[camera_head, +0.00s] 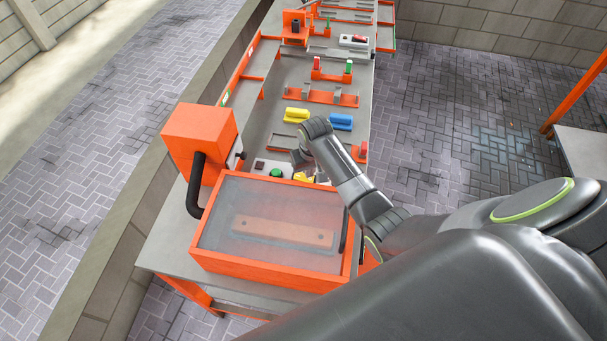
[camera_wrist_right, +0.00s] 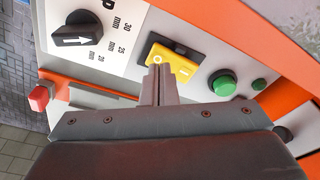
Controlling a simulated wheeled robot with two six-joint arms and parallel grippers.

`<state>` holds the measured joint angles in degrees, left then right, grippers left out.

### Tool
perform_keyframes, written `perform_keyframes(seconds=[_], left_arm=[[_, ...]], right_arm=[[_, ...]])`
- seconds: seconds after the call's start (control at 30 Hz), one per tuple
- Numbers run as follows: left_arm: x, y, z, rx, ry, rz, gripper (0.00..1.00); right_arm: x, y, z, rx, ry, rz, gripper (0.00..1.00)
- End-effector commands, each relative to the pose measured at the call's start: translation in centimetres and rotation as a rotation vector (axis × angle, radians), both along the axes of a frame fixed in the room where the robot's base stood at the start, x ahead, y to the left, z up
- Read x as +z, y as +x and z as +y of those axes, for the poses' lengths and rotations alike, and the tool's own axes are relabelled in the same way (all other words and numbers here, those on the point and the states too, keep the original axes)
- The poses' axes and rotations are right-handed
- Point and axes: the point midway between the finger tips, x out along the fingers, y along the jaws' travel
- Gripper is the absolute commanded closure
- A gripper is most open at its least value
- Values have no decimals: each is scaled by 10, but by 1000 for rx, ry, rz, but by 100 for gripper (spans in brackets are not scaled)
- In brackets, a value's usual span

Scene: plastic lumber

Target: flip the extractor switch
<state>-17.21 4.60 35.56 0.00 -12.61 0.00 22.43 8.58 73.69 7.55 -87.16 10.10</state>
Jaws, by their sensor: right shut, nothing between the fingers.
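A yellow rocker switch (camera_wrist_right: 178,62) in a black frame, marked O on its left and I on its right, sits on a pale panel in the right wrist view. I take it to be the extractor switch. My right gripper (camera_wrist_right: 160,72) is shut and empty, its fingertips over the lower left part of the switch near the O. I cannot tell whether they touch it. In the head view my right gripper (camera_head: 299,158) is over the panel behind the clear-lidded box, and a yellow patch (camera_head: 301,177) shows below it. My left gripper is not in view.
The orange-framed box (camera_head: 270,262) and an orange housing (camera_head: 199,136) with a black hose stand close to my right arm.

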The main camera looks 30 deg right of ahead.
Motion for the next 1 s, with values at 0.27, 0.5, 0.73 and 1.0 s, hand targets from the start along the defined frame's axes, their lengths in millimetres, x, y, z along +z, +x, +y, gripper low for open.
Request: perform_keyframes(seconds=[0.27,0.5,0.73,1.0], left_arm=[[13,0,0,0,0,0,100],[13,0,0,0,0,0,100],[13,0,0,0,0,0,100],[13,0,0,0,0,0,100]], right_arm=[[24,1,0,0,0,-2,100],[43,1,0,0,0,-3,100],[58,0,0,-1,0,-1,100],[60,0,0,0,0,0,100]])
